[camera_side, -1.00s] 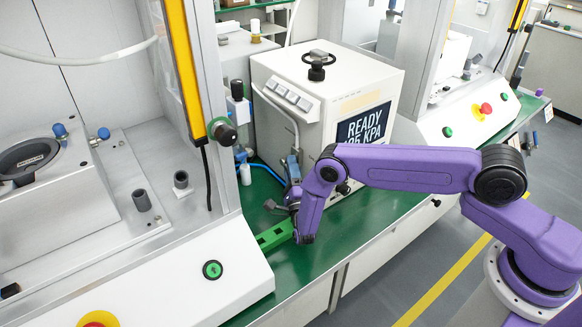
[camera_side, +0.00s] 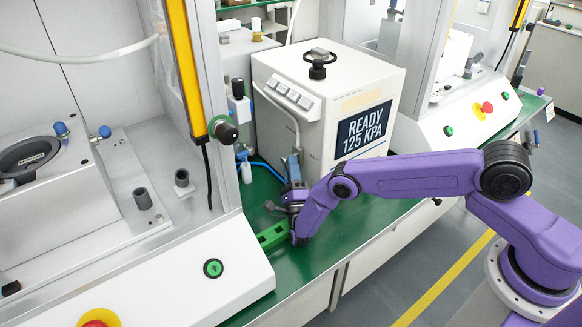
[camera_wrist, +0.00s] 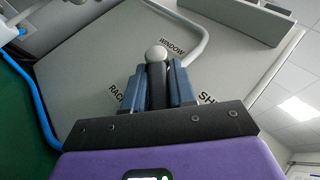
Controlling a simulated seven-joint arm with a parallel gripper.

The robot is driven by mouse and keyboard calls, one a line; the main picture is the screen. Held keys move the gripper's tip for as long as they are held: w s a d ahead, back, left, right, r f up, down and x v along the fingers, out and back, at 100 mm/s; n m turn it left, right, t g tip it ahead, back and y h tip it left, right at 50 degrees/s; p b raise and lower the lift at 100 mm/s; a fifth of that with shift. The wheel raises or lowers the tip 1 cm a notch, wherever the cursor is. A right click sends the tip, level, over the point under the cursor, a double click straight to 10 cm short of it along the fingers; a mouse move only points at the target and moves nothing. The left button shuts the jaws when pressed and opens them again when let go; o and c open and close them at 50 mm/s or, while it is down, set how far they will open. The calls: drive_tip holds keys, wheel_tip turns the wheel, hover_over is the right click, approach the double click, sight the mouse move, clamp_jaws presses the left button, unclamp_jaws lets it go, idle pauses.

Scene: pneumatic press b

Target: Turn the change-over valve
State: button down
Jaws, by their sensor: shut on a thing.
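The change-over valve's dark lever (camera_wrist: 156,84), with a round grey knob at its end, is on the grey side panel of the press unit in the wrist view. My gripper (camera_wrist: 157,88) has its two blue-grey fingers shut on the lever, one on each side. The knob end lies close to the left of the label WINDOW (camera_wrist: 172,47). RACK (camera_wrist: 117,95) and a partly hidden label starting SH (camera_wrist: 207,98) are on either side. In the side view my gripper (camera_side: 293,168) is at the left side of the white unit (camera_side: 335,75), and the lever cannot be made out.
The unit's display (camera_side: 363,130) reads READY 125 KPA. A pale tube (camera_wrist: 195,45) curves close behind the knob, and a blue hose (camera_wrist: 30,95) runs at the left. A green block with square recesses (camera_side: 274,236) lies on the green bench below my wrist.

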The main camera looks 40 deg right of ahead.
drive_tip(key=shift+a, duration=0.15)
drive_tip(key=c, duration=1)
unclamp_jaws()
drive_tip(key=shift+c, duration=0.2)
drive_tip(key=shift+s, duration=0.1)
